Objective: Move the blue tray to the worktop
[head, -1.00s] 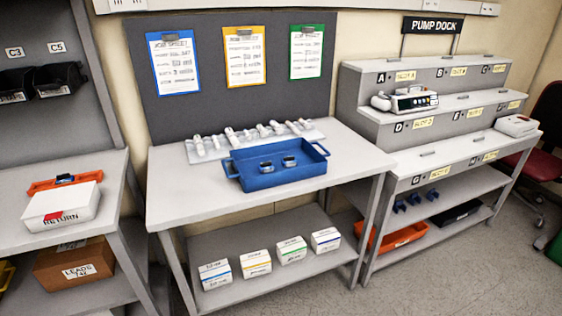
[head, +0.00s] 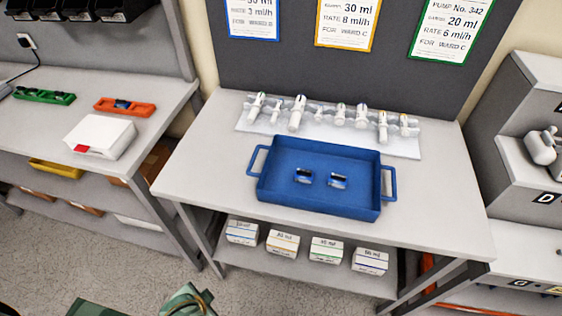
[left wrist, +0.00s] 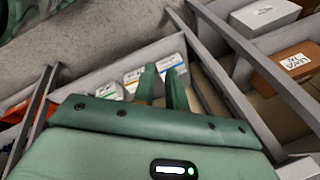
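The blue tray (head: 290,203) sits upright on the light grey top of the middle table (head: 440,222), with a handle at each end. Two small dark items with pale faces (head: 303,176) lie inside it. No gripper touches the tray. In the left wrist view my left gripper (left wrist: 163,75) shows two green fingers with a narrow gap and nothing between them. It points down toward the floor and the low shelf, away from the tray. Green parts of my own arm show at the bottom edge of the head view. My right gripper is not seen.
A white mat (head: 240,122) with several white fittings lies behind the tray. Several small boxes (head: 326,248) stand on the shelf below. A left bench holds a white box (head: 100,135), an orange tray (head: 125,106) and a green tray (head: 44,95). Grey stepped dock stands right.

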